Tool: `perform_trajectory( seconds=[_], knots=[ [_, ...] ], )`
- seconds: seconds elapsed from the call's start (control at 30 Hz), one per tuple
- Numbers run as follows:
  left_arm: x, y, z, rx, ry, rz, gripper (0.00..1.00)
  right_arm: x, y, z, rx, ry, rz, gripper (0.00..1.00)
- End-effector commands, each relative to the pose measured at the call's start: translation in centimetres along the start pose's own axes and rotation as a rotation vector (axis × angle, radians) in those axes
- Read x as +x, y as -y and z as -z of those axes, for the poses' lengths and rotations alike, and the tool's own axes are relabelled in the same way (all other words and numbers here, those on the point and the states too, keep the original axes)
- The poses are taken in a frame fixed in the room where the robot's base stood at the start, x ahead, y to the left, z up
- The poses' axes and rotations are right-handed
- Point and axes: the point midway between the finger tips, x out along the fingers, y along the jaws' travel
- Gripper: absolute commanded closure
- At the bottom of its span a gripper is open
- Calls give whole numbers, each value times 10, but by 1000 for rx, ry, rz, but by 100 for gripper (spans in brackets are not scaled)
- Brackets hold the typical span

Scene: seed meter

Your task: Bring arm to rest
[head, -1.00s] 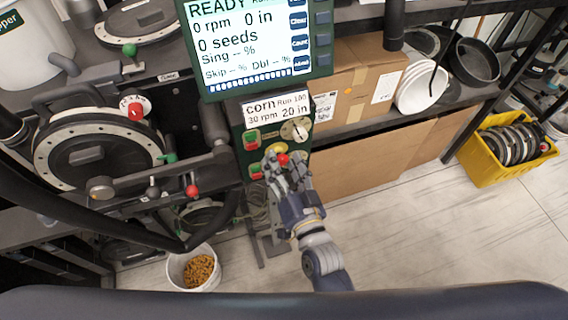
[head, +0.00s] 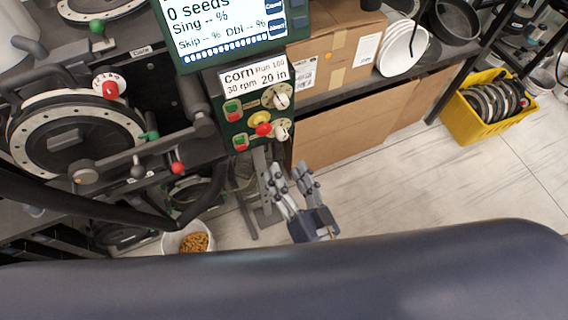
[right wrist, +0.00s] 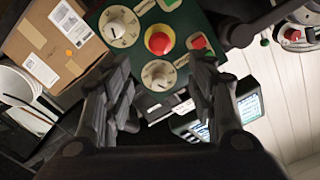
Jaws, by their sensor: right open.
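My right gripper (head: 292,186) is open and empty in the head view, low in front of the control box (head: 234,138). It stands apart from the box, below and to the right of its buttons. In the right wrist view its two fingers (right wrist: 162,100) are spread, with the box's red mushroom button (right wrist: 159,40) and round dials (right wrist: 158,74) beyond them. The right forearm is hidden behind a dark blue part of mine across the bottom of the head view. My left gripper is not in view.
A seed meter disc (head: 75,145) and its stand fill the left. The screen (head: 228,30) stands above the control box. Cardboard boxes (head: 345,135) and white bowls (head: 402,48) are on the right. A yellow crate (head: 462,122) and a seed bucket (head: 170,243) stand on the floor. Open floor lies right of centre.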

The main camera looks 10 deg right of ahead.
Motion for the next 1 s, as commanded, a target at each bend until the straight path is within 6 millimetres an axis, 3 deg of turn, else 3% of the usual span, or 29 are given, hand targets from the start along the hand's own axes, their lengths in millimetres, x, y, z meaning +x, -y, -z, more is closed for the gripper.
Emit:
perform_trajectory(
  seconds=[0.5,0.63,0.77,0.87,1.0],
  knots=[
    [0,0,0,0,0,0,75,0,0,0,0,-1,0,48],
    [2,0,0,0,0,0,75,0,-9,-16,-15,32,-10,48],
    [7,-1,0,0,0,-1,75,-4,-41,-73,-70,149,-47,48],
    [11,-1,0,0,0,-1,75,-15,-82,-134,-130,285,-94,48],
    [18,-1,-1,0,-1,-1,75,-45,-146,-215,-214,491,-167,48]
  ],
)
